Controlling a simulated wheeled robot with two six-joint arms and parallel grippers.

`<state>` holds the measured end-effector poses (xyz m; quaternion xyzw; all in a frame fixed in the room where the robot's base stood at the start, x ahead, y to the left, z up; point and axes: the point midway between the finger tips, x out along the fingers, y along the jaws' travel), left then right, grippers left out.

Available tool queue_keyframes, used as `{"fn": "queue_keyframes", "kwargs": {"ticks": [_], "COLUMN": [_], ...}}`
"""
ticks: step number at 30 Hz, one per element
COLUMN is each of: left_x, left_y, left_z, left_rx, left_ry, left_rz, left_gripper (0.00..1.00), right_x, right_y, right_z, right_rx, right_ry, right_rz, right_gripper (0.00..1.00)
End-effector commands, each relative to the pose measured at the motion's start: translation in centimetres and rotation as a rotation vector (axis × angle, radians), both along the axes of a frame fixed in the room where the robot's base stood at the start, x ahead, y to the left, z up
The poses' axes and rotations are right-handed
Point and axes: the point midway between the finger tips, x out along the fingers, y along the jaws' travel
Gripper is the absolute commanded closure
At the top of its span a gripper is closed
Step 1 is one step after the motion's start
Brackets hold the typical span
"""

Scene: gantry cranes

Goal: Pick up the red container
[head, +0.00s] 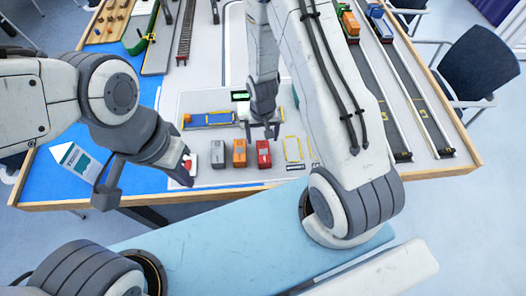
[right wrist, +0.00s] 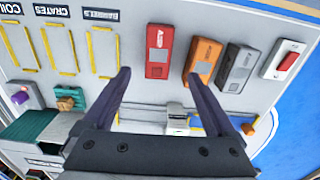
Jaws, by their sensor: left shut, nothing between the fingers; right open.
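The red container (head: 264,154) stands on the light grey board, right of an orange container (head: 239,153) and a grey container (head: 217,154). In the right wrist view the red container (right wrist: 158,52) lies just beyond the fingertips, roughly between their lines, with nothing between the fingers. My right gripper (head: 263,131) is open and points down close behind the red container; it also shows in the right wrist view (right wrist: 157,78). My left gripper (head: 186,179) is shut and empty near the table's front edge, left of the containers.
A red switch on a white base (right wrist: 288,62) stands beside the grey container. Yellow-marked empty slots (head: 293,149) lie right of the red container. A blue-and-yellow model (head: 208,119) stands behind the containers. A white-and-teal block (head: 75,160) is at the left.

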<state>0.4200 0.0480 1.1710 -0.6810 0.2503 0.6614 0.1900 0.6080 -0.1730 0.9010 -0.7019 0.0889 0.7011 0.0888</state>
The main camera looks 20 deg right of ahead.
Motion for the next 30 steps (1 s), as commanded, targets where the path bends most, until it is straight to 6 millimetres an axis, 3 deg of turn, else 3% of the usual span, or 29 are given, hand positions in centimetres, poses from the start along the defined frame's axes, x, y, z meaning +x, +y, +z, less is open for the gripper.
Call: {"fn": "queue_keyframes", "kwargs": {"ticks": [5, 7, 16, 25, 30], "left_x": [0.0, 0.0, 0.0, 0.0, 0.0], "left_y": [0.0, 0.0, 0.0, 0.0, 0.0], "left_z": [0.2, -1.3, -2.3, -6.2, -7.3], "left_rx": [0.000, 0.000, 0.000, 0.000, 0.000], "left_ry": [0.000, 0.000, 0.000, 0.000, 0.000], "left_rz": [0.000, 0.000, -0.001, -0.003, -0.003], "left_gripper": [1.00, 1.00, 1.00, 1.00, 1.00], "right_x": [-0.2, -0.1, -0.1, -0.3, -0.3], "right_y": [-0.1, -0.1, -0.1, -0.3, -0.3], "right_z": [-2.8, -4.3, -5.7, -9.3, -10.3], "right_rx": [0.000, 0.000, 0.000, 0.000, 0.000], "right_ry": [0.004, 0.001, 0.000, 0.001, 0.001], "right_rz": [-0.003, -0.002, -0.002, -0.001, -0.002], "right_gripper": [0.09, 0.09, 0.09, 0.09, 0.09]}}
